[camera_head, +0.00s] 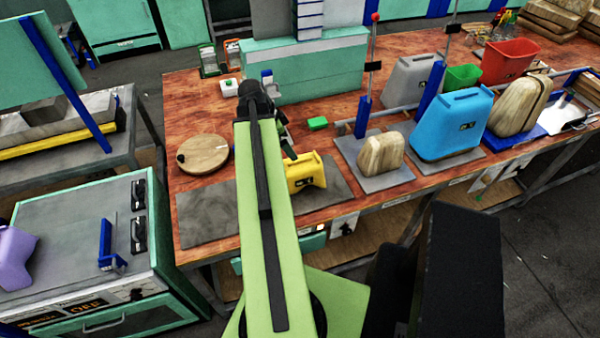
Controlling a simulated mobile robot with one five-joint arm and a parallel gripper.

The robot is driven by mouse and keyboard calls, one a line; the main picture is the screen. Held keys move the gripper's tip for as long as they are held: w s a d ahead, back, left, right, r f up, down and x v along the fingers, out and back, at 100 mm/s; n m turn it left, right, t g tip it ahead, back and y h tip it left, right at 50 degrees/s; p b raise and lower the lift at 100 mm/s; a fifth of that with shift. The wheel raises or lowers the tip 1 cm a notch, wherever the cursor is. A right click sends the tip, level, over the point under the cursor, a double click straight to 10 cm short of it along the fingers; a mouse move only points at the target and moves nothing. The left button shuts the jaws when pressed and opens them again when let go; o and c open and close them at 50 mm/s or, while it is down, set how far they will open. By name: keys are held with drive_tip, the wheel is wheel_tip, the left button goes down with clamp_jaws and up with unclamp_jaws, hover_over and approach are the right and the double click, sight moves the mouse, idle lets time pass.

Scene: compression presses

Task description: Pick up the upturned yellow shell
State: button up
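The yellow shell (307,172) rests on or just above the grey mat (335,192) near the bench's front edge, right of my arm. It has a dark mark on its front face, and my arm hides its left side. My green arm reaches over the bench, with its dark wrist joint beyond the shell. My gripper (288,148) is mostly hidden behind the arm. Only some dark parts show, close to the shell's upper left. I cannot tell whether they touch the shell or whether the fingers are open.
A round wooden disc (204,154) lies on the bench left of my arm. A small green block (317,123) is behind the shell. To the right stand a wooden block (381,154), a blue shell (452,124) and upright blue press posts. Bare bench shows left of the arm.

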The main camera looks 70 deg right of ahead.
sight(299, 160)
drive_tip(key=b+x, duration=0.9)
drive_tip(key=x, duration=0.2)
drive_tip(key=shift+w+f, duration=0.15)
drive_tip(key=shift+w, duration=0.05)
drive_tip(key=b+x, duration=0.5)
drive_tip(key=shift+w+f, duration=0.1)
drive_tip(key=shift+f, duration=0.1)
drive_tip(key=shift+r, duration=0.2)
drive_tip(key=c, duration=1.8)
